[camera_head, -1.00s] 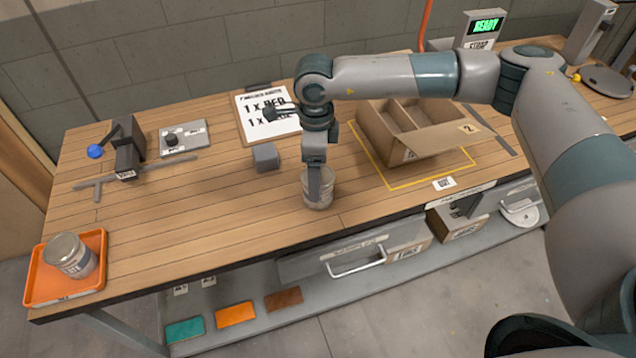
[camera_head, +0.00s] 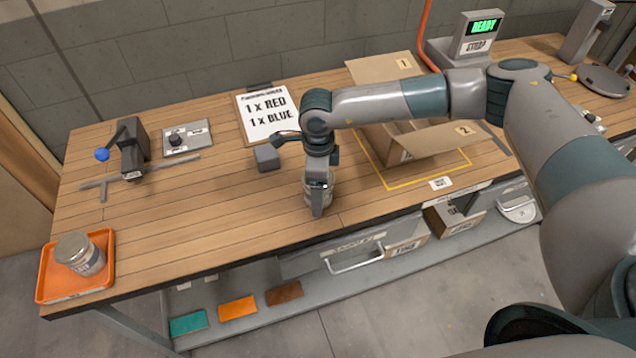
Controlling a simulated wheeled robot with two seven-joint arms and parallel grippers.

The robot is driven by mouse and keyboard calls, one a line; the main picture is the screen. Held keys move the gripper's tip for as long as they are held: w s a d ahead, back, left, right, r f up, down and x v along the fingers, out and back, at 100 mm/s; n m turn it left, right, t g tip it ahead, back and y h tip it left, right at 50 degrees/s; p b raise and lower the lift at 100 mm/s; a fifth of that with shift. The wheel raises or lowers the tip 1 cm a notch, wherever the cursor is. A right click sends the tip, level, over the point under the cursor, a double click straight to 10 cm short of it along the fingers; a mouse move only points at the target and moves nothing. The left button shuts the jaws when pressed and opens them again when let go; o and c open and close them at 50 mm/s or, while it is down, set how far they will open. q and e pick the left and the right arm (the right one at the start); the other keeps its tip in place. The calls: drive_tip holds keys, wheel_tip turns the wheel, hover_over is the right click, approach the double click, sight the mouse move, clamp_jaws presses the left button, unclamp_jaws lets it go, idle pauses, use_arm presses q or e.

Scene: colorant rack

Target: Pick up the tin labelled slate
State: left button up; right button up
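A metal tin (camera_head: 328,191) stands upright on the wooden bench near its front edge. Its label is not readable here. My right gripper (camera_head: 318,200) points down at this tin, with one finger in front of it. The gripper hides much of the tin and its other finger, so I cannot tell whether it is open or shut on the tin. A second tin (camera_head: 80,254) sits in the orange tray at the front left corner; it has a pale label too small to read. My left gripper is not in view.
The orange tray (camera_head: 107,243) is at the bench's left end. A grey block (camera_head: 267,158) stands just behind the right gripper. An open cardboard box (camera_head: 432,141) stands to the right inside yellow tape. A paper order sheet (camera_head: 268,119) lies behind.

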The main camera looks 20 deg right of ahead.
idle(0.4)
drive_tip(key=c, duration=1.3)
drive_tip(key=shift+o, duration=0.2)
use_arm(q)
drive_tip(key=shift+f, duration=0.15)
use_arm(e)
drive_tip(key=shift+r, duration=0.1)
drive_tip(key=shift+r+b, duration=0.5)
drive_tip(key=shift+b, duration=0.05)
wheel_tip(320, 180, up, 2)
drive_tip(key=shift+r+b, duration=0.15)
drive_tip(key=shift+b, duration=0.65)
use_arm(q)
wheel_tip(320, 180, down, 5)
drive_tip(key=b, duration=0.3)
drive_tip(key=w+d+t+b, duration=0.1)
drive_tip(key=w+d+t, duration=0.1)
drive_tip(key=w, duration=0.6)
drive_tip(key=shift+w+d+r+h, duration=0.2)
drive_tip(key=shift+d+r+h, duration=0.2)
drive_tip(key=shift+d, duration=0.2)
use_arm(e)
drive_tip(key=s+d+r, duration=0.5)
drive_tip(key=d+r, duration=0.2)
drive_tip(key=d, duration=0.3)
drive_tip(key=shift+s+r, duration=0.25)
drive_tip(key=shift+s, duration=0.15)
